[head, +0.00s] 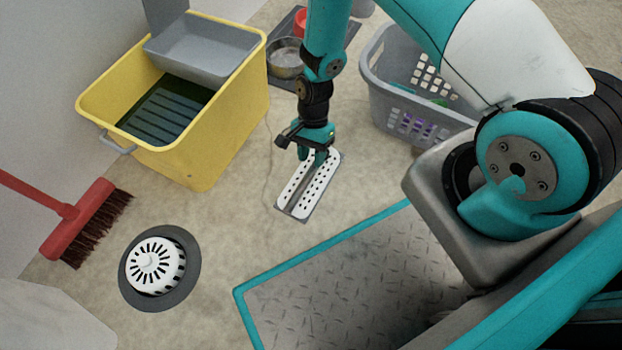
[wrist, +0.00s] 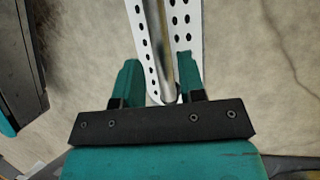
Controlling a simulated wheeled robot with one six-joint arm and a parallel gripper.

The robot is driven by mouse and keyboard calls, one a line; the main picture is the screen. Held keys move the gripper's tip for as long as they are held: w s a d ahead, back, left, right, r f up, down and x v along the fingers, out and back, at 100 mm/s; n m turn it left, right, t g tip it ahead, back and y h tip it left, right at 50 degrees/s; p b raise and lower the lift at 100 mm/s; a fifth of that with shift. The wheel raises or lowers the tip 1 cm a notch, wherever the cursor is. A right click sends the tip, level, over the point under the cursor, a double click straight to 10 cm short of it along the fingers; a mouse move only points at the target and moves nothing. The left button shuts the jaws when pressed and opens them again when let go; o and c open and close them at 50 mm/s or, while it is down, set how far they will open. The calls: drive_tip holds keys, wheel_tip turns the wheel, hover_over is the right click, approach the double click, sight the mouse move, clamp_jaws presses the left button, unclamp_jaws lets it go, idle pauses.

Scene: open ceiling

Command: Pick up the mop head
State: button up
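The mop head (head: 293,190) is a flat frame with two white perforated strips and a grey middle. It lies on the floor in the middle of the head view. In the wrist view the mop head (wrist: 187,35) runs up from between my fingers, with a metal rod along its middle. My gripper (head: 313,157) points down over the far end of the mop head. In the wrist view my gripper (wrist: 160,75) has its teal fingers apart, one on each side of the rod. Whether the fingers touch the mop head is unclear.
A yellow bucket (head: 225,120) stands at the left, a grey basket (head: 385,105) at the right. Behind is a tray with a metal bowl (head: 287,60). A red broom (head: 75,222) and a round drain (head: 188,245) are at lower left. Floor around the mop head is clear.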

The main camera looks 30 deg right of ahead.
sight(311, 169)
drive_tip(key=b+x, duration=0.4)
drive_tip(key=shift+s+a+f, duration=0.1)
drive_tip(key=shift+f, duration=0.3)
drive_tip(key=shift+r, duration=0.1)
clamp_jaws()
wheel_tip(311, 169, up, 20)
drive_tip(key=p, duration=1.3)
